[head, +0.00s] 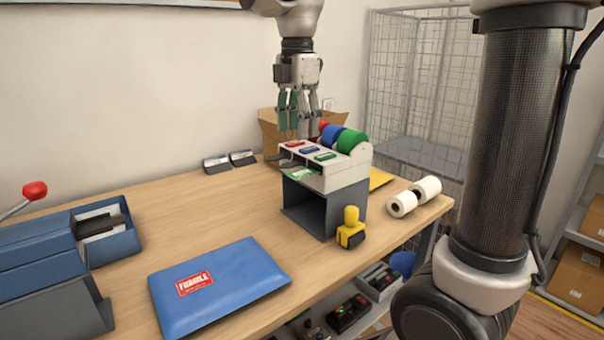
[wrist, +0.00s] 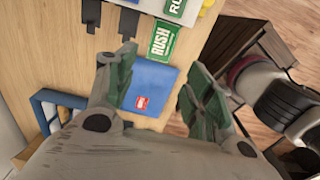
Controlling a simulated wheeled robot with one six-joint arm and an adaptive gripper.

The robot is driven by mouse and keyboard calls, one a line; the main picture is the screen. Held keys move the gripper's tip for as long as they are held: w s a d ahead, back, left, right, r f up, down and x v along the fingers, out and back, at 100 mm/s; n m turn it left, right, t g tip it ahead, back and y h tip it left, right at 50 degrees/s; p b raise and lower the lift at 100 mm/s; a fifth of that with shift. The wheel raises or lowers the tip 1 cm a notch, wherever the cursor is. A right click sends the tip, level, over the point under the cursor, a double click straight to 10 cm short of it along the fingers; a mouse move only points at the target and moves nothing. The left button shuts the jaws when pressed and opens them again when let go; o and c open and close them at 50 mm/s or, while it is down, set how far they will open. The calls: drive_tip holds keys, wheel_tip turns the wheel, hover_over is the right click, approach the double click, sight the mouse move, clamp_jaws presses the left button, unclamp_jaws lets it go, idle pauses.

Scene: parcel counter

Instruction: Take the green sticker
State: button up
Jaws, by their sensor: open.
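The green sticker (head: 301,174) sticks out of the front of a white dispenser (head: 341,178) on a grey stand. In the wrist view the green sticker (wrist: 163,40) reads RUSH and lies just beyond my fingertips. The dispenser carries a red, a blue and a green roll (head: 352,141), with matching labels on top. My gripper (head: 299,132) points down above the dispenser's far left side, in the head view. In the wrist view my gripper (wrist: 159,62) is open, with nothing between the fingers. The sticker is apart from the fingers.
A blue mailer (head: 219,285) with a red FRAGILE label lies at the table's front. A yellow stamp (head: 351,228) stands by the stand. White paper rolls (head: 414,196) lie at the right edge. A blue-grey device (head: 62,262) is at left. The table's middle left is clear.

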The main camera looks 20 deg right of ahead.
sight(298, 174)
wheel_tip(298, 174, down, 10)
drive_tip(key=shift+f, duration=0.1)
idle(0.4)
drive_tip(key=c, duration=0.5)
